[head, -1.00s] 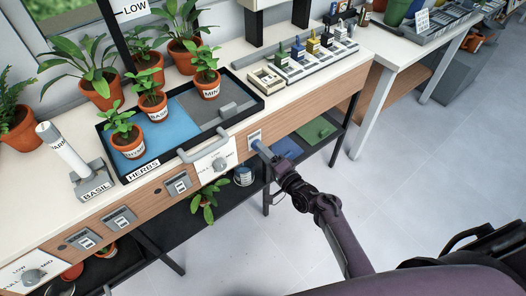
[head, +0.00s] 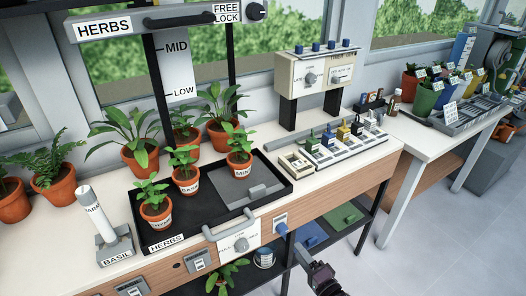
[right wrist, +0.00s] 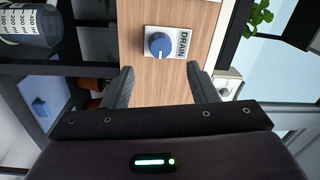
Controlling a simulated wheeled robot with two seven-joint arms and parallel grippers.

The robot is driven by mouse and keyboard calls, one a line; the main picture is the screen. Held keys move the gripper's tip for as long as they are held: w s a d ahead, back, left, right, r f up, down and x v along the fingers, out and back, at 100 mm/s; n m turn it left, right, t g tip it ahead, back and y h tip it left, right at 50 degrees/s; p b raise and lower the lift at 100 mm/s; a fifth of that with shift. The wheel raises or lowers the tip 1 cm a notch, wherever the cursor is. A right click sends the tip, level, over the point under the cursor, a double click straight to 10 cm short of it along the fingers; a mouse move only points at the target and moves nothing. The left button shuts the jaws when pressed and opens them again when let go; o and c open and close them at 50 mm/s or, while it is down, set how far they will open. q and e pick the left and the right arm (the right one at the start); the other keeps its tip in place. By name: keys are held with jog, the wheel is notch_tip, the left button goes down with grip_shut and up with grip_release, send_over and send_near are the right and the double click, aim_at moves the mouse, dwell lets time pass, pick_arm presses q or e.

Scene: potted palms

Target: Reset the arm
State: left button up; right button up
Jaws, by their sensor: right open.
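My right gripper (head: 318,272) is at the bottom of the head view, in front of the bench and apart from the blue drain knob (head: 281,229). In the right wrist view the gripper (right wrist: 163,88) is open and empty, with its fingers spread below the blue knob (right wrist: 159,45) on its DRAIN plate. The knob is on the wooden front of the bench (head: 347,193). My left gripper is not in view.
A black HERBS tray (head: 166,240) with several potted plants stands on the bench. A grey handle (head: 229,226) sticks out at its front, left of the knob. A lower shelf holds blue (head: 309,233) and green (head: 343,214) trays. Open floor lies to the right.

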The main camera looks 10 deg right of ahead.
jog(key=s+a+f+n+g+h+p, duration=0.1)
jog(key=s+f+n+g, duration=0.25)
jog(key=s+f, duration=0.55)
jog(key=s+a+f+n+g+h+p, duration=0.1)
jog(key=s+a+f+n+g+h, duration=0.3)
jog(key=f, duration=0.9)
jog(key=s+d+f+n+g, duration=0.2)
jog(key=s+f+g, duration=0.1)
jog(key=s, duration=0.6)
jog(key=s+d+f+n+g+h+p, duration=0.1)
jog(key=s+d+f+n+g, duration=0.1)
jog(key=s, duration=0.8)
jog(key=s+d+f+n+g, duration=0.3)
jog(key=s+f, duration=0.3)
jog(key=s, duration=0.3)
jog(key=shift+s+d+f+g+p, duration=0.2)
jog(key=shift+s+d+g+p, duration=0.15)
jog(key=shift+d+g, duration=0.1)
